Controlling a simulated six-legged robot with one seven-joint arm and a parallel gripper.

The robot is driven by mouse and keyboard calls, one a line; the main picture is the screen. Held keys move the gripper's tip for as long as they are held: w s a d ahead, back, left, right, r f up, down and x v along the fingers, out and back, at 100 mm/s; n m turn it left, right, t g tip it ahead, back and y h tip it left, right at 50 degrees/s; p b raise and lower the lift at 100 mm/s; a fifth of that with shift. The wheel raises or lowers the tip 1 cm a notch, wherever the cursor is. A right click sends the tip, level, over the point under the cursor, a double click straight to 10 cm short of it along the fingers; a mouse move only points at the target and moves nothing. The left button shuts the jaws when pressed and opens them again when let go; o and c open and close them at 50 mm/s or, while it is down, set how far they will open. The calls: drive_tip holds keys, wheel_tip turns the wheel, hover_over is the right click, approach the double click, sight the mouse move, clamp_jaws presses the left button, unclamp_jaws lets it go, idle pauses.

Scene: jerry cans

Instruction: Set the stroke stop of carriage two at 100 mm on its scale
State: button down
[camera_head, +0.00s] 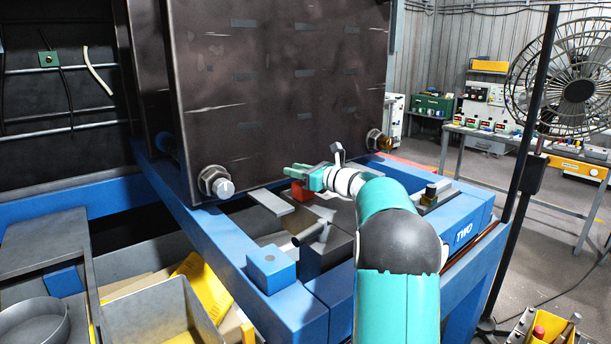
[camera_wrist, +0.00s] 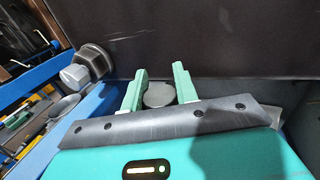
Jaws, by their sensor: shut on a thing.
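The blue frame of carriage two (camera_head: 465,232) bears the label "TWO" at the right. My gripper (camera_head: 290,171) reaches in over the frame, close to the dark upright plate. In the wrist view, its two green fingers (camera_wrist: 160,72) stand either side of a grey round knob (camera_wrist: 159,96), shut on it. The knob's lower part is hidden by my wrist cover. A red block (camera_head: 301,192) sits just below my fingers in the head view; I cannot tell whether it joins the knob. No scale marks or numbers are readable in either view.
The big dark plate (camera_head: 280,90) stands right behind my gripper, with a large bolt (camera_head: 216,183) at its lower left. A grey lever (camera_head: 310,232) and a blue block (camera_head: 271,268) lie in front. Grey bins (camera_head: 160,312) stand at the lower left.

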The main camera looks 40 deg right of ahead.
drive_tip(key=shift+w, duration=0.4)
drive_tip(key=c, duration=1.1)
unclamp_jaws()
drive_tip(key=v, duration=1.2)
drive_tip(key=shift+s+d, duration=0.1)
drive_tip(key=shift+s, duration=0.2)
drive_tip(key=shift+s+d, duration=0.15)
drive_tip(key=shift+s, duration=0.45)
